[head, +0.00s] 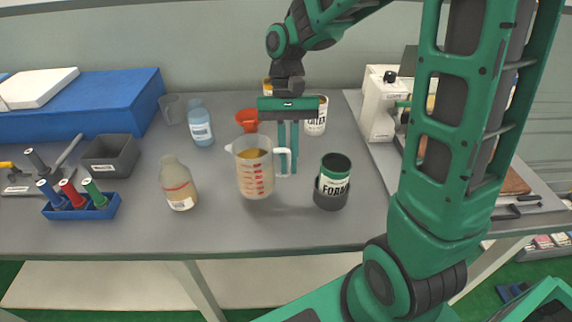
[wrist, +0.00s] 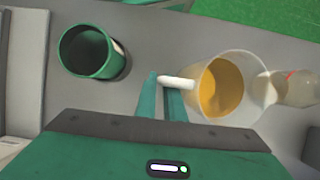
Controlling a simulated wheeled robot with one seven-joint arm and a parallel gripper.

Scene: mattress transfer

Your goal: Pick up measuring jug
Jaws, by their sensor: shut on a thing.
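The measuring jug (head: 256,177) is a clear, whitish beaker with red markings and amber contents, in the middle of the grey table in the head view. Its handle points right, toward my gripper (head: 288,172). In the wrist view the jug (wrist: 222,86) is seen from above, with its white handle between the two green fingers. My gripper (wrist: 164,84) is shut on that handle, fingers pointing down. The jug looks upright. I cannot tell whether its base is touching the table.
A green-and-black can (head: 333,184) stands right of the jug, close to my fingers. A bottle (head: 178,184) with a tan liquid stands to its left. An orange funnel-like item (head: 246,120) and a white labelled can (head: 316,116) are behind. The table's front edge is clear.

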